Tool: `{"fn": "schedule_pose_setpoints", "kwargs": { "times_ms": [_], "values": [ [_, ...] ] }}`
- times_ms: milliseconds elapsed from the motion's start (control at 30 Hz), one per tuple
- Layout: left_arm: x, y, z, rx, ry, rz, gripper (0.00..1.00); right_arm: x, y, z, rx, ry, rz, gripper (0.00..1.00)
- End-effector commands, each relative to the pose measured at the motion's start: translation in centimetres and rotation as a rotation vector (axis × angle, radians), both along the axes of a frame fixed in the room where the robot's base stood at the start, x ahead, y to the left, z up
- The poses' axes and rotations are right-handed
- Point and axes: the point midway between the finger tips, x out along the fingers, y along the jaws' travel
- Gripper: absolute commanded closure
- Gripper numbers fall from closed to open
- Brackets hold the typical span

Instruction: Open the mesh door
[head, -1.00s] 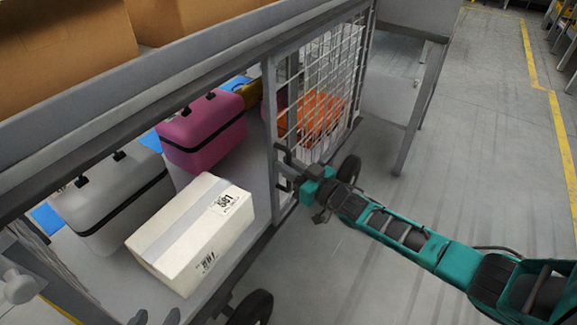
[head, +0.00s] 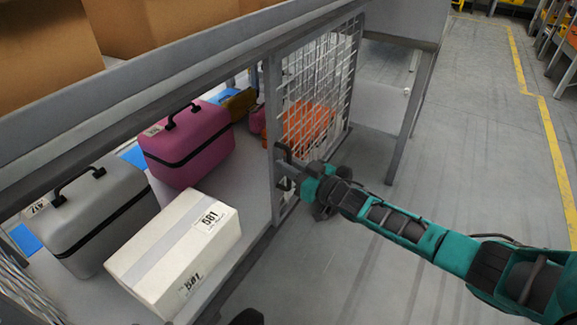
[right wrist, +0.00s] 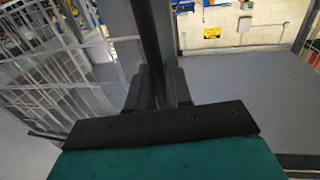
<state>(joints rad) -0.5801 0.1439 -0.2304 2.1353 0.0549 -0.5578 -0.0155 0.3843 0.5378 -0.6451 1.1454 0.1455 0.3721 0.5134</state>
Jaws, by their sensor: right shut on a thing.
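The mesh door (head: 345,65) is a white wire grid in a grey frame on the side of a grey cart in the head view. It also shows at the left of the right wrist view (right wrist: 60,82). A dark upright handle (right wrist: 147,35) stands at the door's near edge. My right gripper (head: 290,168) is shut on this handle; its two fingers (right wrist: 158,88) sit either side of the bar in the wrist view. I cannot tell whether the door is ajar. My left gripper is not in view.
Inside the cart are a white box (head: 165,245), a grey case (head: 90,220), a pink case (head: 190,150) and an orange bag (head: 305,128). Large cardboard boxes (head: 160,30) sit on top. A grey leg (head: 412,125) stands beyond the door. The floor (head: 480,150) at right is clear.

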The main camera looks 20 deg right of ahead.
Motion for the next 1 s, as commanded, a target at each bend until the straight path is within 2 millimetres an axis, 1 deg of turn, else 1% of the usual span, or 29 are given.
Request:
{"fn": "schedule_pose_setpoints", "kwargs": {
  "times_ms": [100,133,267,300,533,667,767,1000],
  "values": [
    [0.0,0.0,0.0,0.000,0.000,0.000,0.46,0.0,-0.1,-0.2,-0.003,0.004,-0.002,1.00],
    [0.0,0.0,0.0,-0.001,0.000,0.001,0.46,0.0,-0.1,-0.2,-0.003,0.004,-0.002,0.79],
    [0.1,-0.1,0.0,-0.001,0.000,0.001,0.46,0.0,-0.1,-0.1,-0.003,0.003,-0.001,0.66],
    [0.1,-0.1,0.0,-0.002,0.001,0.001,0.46,0.0,-0.1,-0.1,-0.002,0.002,-0.001,0.65],
    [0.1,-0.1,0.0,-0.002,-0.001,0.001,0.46,-0.1,-0.1,0.0,-0.001,0.002,0.000,0.65],
    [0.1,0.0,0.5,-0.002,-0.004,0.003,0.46,-1.0,-0.5,0.0,-0.001,0.004,-0.001,0.65],
    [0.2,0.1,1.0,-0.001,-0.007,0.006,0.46,-2.4,-1.2,0.1,-0.003,0.004,0.000,0.65],
    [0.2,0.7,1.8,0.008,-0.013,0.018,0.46,-7.0,-3.5,0.2,-0.003,0.006,-0.001,0.65]
  ]
}}
